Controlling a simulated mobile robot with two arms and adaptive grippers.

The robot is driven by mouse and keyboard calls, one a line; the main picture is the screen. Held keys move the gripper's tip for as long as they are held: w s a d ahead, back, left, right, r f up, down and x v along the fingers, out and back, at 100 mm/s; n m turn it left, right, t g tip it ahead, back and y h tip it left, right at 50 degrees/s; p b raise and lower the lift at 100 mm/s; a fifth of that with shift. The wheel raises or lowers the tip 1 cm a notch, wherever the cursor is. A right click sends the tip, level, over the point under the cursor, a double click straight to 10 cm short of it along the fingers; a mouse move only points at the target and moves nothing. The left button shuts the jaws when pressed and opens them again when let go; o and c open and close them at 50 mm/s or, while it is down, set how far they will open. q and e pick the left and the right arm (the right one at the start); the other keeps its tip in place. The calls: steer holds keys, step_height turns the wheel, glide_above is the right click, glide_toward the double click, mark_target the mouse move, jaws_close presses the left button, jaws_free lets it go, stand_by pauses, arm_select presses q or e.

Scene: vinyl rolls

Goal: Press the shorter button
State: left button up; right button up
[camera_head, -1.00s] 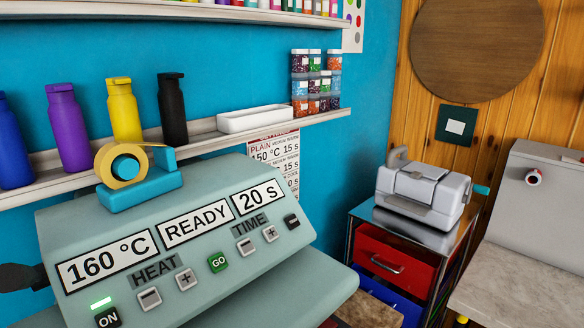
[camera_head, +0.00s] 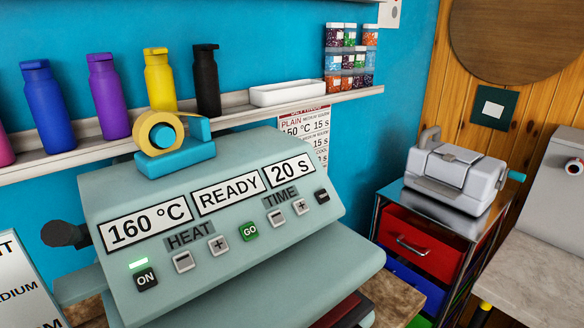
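A pale green heat press (camera_head: 250,170) fills the lower middle of the view. Its sloped panel reads "160 °C", "READY" and "20 S". Under HEAT are a minus button (camera_head: 183,262) and a plus button (camera_head: 218,246). Under TIME are a minus button (camera_head: 277,219) and a plus button (camera_head: 302,206). A green GO button (camera_head: 250,231) sits between the two pairs. A black ON button (camera_head: 146,279) is at lower left under a lit green lamp (camera_head: 138,263). A small black button (camera_head: 321,196) is at the right end. Neither of my grippers shows.
A tape dispenser (camera_head: 175,145) sits on top of the press. A wall shelf (camera_head: 230,116) behind holds bottles, a white tray (camera_head: 287,93) and stacked jars (camera_head: 350,58). A drawer cabinet (camera_head: 425,245) bearing a grey machine (camera_head: 455,175) stands to the right.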

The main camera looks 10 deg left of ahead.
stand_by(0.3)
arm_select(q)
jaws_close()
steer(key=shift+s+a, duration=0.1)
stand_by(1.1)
